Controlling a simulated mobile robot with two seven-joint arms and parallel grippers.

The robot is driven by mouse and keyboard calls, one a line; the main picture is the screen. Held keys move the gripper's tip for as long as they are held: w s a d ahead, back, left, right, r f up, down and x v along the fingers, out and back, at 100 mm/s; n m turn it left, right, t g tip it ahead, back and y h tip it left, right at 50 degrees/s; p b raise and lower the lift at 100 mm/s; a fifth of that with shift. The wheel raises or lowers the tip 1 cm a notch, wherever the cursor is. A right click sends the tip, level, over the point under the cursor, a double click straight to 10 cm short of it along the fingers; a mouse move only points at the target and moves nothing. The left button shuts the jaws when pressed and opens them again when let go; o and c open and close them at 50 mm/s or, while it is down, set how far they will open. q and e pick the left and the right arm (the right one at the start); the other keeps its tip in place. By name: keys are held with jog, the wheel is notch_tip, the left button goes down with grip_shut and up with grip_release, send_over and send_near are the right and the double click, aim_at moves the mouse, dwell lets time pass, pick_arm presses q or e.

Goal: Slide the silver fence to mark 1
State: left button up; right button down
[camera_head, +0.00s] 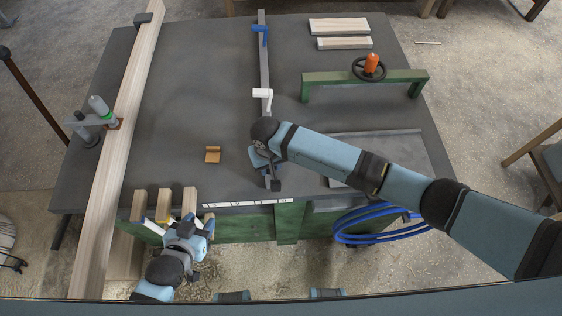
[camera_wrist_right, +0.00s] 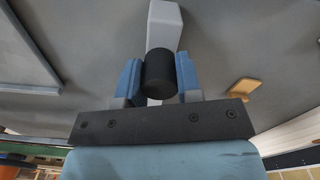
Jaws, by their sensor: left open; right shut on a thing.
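The silver fence (camera_head: 264,70) is a long grey bar running from the far edge of the dark table to the near edge. My right gripper (camera_head: 269,168) is at its near end. In the right wrist view its blue fingers are shut on a black knob (camera_wrist_right: 159,73), with the pale grey fence (camera_wrist_right: 165,25) just beyond. My left gripper (camera_head: 180,222) is open and empty at the lower left, by wooden pieces.
A blue clamp (camera_head: 260,30) and a white fitting (camera_head: 262,93) sit on the fence. A small tan block (camera_head: 212,154) lies left of it. The table between plank and fence is mostly clear.

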jog(key=a, duration=0.4)
jog(key=shift+d, duration=0.1)
jog(key=shift+s, duration=0.1)
jog(key=c, duration=0.8)
grip_release()
notch_tip(320, 180, up, 14)
jog(key=shift+f+b, duration=0.1)
jog(key=shift+b, duration=0.2)
